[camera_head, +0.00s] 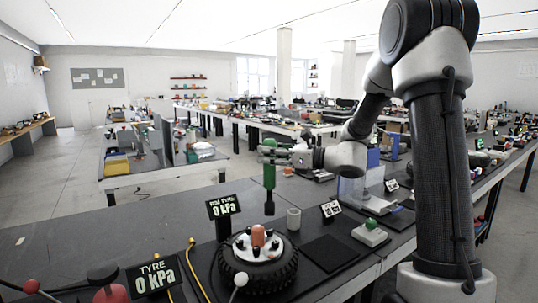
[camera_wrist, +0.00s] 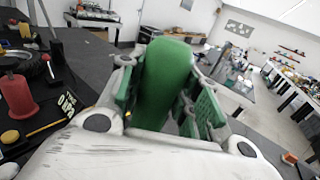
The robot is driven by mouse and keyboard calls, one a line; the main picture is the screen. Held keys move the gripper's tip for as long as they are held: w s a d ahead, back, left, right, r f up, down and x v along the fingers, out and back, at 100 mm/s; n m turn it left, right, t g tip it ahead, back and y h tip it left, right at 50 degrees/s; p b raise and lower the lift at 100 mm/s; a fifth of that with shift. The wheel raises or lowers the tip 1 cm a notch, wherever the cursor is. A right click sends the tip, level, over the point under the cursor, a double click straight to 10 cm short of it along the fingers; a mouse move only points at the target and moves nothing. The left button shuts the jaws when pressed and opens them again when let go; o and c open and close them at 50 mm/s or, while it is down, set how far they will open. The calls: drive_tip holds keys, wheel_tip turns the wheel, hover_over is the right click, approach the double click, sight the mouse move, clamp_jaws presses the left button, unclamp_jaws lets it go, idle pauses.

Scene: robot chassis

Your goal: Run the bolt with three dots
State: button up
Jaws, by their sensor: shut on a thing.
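A green hand tool (camera_head: 269,176) with a dark lower shaft hangs upright in my gripper (camera_head: 274,157). In the wrist view the green tool (camera_wrist: 166,80) sits between the green-padded fingers, which are shut on it. A black tyre (camera_head: 284,277) lies flat on the bench with a pale wheel disc (camera_head: 272,251) and an orange-red piece (camera_head: 258,236) at its centre. Several dark bolts stand around this centre. Their dots are too small to read, so I cannot tell which has three. The tool is above and beyond the wheel, apart from it.
A display (camera_head: 223,207) reading 0 kPa stands behind the wheel, and a TYRE display (camera_head: 153,277) at front left. A grey cup (camera_head: 293,219), a black mat (camera_head: 330,252) and a green-topped block (camera_head: 369,234) stand to the right. Yellow cables run left of the wheel.

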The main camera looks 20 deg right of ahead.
sight(275, 173)
drive_tip(key=shift+f, duration=3.05)
drive_tip(key=shift+r, duration=2.8)
drive_tip(key=shift+a, duration=0.1)
